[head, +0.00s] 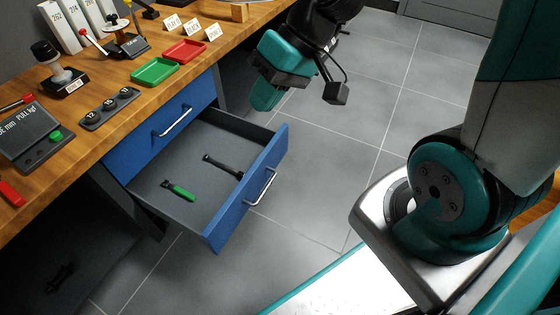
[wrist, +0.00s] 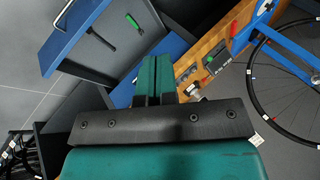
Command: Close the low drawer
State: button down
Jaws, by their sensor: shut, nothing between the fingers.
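The low drawer (head: 200,180) is pulled well out from under the workbench. Its front is blue with a silver bar handle (head: 262,187), and its inside is dark grey. A green-handled tool (head: 179,190) and a black tool (head: 222,166) lie in it. The drawer also shows at the upper left in the wrist view (wrist: 75,35). My gripper (head: 266,98) is shut and empty, with teal fingers pointing down. In the head view it appears just beyond the drawer's far corner, and I see no contact with the drawer. The fingers show in the wrist view (wrist: 154,80).
A blue upper drawer (head: 160,130) is shut above it. The wooden bench top (head: 110,115) holds a red tray (head: 184,51), a green tray (head: 155,72) and several small tools. Grey tiled floor (head: 340,140) lies open in front of the drawer. A bicycle wheel (wrist: 270,100) shows in the wrist view.

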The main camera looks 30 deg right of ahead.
jog(key=w+d+f+m+t+y+b, duration=0.1)
jog(key=w+d+f+m+t+b, duration=0.25)
jog(key=f, duration=0.65)
jog(key=w+d+f+m+t+b, duration=0.1)
jog(key=w+d+f+m+b, duration=0.25)
jog(key=d+f+b, duration=0.45)
jog(key=m+t+h+b, duration=0.2)
jog(key=m+t+b, duration=0.25)
jog(key=m, duration=0.25)
send_near(278, 141)
jog(key=b+x, duration=0.6)
jog(key=shift+s+f, duration=0.3)
jog(key=shift+f, duration=0.05)
jog(key=shift+w+a+r+b, duration=0.15)
jog(key=shift+w+a+b, duration=0.25)
jog(key=shift+w, duration=0.2)
jog(key=shift+w, duration=0.1)
